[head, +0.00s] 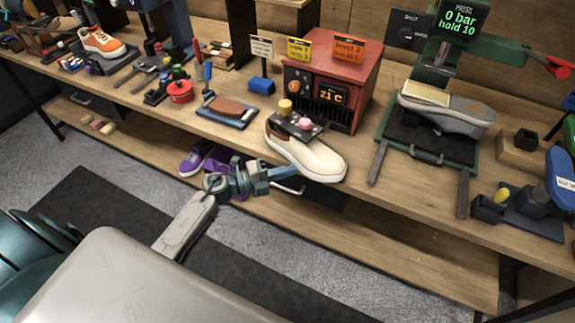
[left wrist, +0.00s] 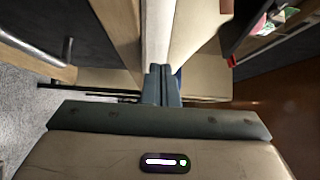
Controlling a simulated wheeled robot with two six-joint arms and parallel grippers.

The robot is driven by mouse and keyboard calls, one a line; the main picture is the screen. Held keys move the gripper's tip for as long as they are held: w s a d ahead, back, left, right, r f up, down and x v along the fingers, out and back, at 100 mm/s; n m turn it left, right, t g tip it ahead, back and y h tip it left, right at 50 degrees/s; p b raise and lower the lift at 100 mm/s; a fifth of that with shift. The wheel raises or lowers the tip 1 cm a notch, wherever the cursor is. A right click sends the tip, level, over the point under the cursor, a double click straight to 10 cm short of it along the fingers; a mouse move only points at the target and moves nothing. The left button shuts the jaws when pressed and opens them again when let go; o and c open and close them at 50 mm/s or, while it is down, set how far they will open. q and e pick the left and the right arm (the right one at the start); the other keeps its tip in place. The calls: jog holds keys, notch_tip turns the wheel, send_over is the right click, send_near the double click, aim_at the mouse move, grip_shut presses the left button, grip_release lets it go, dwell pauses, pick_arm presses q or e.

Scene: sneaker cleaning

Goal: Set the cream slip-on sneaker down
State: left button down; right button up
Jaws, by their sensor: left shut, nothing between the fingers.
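The cream slip-on sneaker (head: 318,163) rests on the wooden bench in front of the red machine, close to the bench's front edge. Its toe points to the lower right and its sole faces down. A small dark tray with a yellow and a pink piece covers part of its heel end from this angle. My left gripper (head: 286,173) is shut and empty at the sneaker's near side; I cannot tell whether it touches it. In the left wrist view the shut fingers (left wrist: 161,84) point toward a pale surface, perhaps the sneaker. My right gripper is not in view.
The red machine (head: 365,75) stands behind the sneaker. A green press (head: 440,70) with a grey shoe (head: 455,117) is to the right. Purple shoes (head: 195,160) sit on the lower shelf.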

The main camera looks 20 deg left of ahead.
aim_at(292, 159)
pick_arm(q)
jog(key=shift+w, duration=0.5)
jog(key=shift+w+d+b, duration=0.1)
jog(key=shift+w+b, duration=0.3)
jog(key=shift+w, duration=1.9)
jog(key=shift+s, duration=0.1)
